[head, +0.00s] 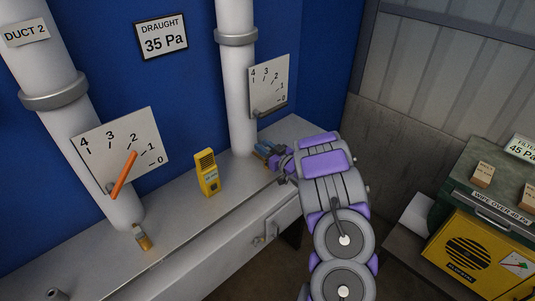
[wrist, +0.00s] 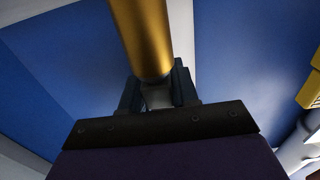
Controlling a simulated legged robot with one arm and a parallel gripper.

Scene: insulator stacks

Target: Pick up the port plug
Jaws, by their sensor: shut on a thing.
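My gripper (wrist: 157,92) is shut on a gold, brass-like cylinder in the wrist view, which I take to be the port plug (wrist: 142,36). It extends up between the two dark fingers to the top edge of the picture. In the head view my gripper (head: 264,151) is low beside the base of the right white duct, just above the grey bench. The held plug is too small and too covered there to make out clearly.
The grey bench (head: 190,222) carries a yellow handheld meter (head: 207,173) and a small amber-and-grey piece (head: 142,237). Two white ducts bear dial plates; the left dial (head: 119,152) has an orange lever. A green case (head: 497,180) and yellow gauge box (head: 476,253) stand right.

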